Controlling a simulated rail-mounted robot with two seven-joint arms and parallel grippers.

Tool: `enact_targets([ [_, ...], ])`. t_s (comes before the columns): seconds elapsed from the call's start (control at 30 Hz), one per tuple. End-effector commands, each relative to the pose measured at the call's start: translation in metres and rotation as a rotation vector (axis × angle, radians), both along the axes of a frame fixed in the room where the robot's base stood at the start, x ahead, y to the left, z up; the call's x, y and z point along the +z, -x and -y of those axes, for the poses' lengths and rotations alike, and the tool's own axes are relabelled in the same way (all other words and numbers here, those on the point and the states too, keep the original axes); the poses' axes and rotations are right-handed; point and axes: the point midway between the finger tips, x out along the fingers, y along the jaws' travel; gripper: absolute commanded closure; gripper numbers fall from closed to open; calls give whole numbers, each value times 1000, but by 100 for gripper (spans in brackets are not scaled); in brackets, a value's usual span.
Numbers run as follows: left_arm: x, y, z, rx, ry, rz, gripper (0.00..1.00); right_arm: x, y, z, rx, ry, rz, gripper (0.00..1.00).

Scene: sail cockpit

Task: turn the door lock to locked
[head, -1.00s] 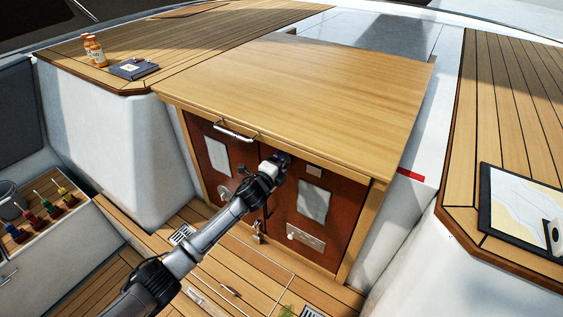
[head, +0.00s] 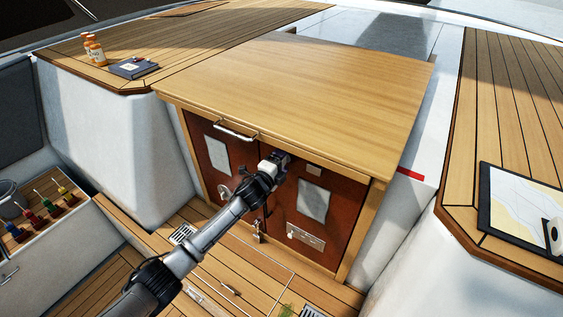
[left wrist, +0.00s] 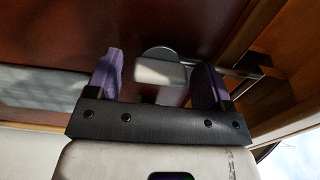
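The cabinet has two red-brown doors; the right door (head: 335,215) and the left door (head: 205,130) show in the head view. My left gripper (head: 282,158) is at the top of the doors, near their middle seam, and covers what lies behind it. In the left wrist view my left gripper (left wrist: 158,80) is open, with purple fingers apart. A grey, rounded lock piece with a pale block-like knob (left wrist: 160,68) shows between the fingers, in front of the door face. I cannot tell whether the fingers touch it. My right gripper is not in view.
A wooden hatch top (head: 310,85) with a grab handle (head: 235,131) overhangs the doors. A latch plate (head: 305,239) and a padlock-like fitting (head: 257,232) sit lower. Bottles (head: 94,50), a notebook (head: 134,67) and a chart (head: 520,210) lie on the side decks, away from the arm.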

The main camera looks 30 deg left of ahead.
Motion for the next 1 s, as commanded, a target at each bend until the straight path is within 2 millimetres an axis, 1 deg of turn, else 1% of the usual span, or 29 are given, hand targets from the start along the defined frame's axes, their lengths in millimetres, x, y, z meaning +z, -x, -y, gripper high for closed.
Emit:
enact_targets([
  [0.07,0,0,0,0,-1,0,19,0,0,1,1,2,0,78],
  [0.3,0,1,0,0,-3,0,19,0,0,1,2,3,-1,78],
  [0.47,-1,10,-1,0,-3,1,19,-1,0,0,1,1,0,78],
  [0.57,-1,22,-2,0,-4,0,19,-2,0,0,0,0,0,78],
  [1.0,-2,100,-3,-1,-3,-1,19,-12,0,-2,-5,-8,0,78],
])
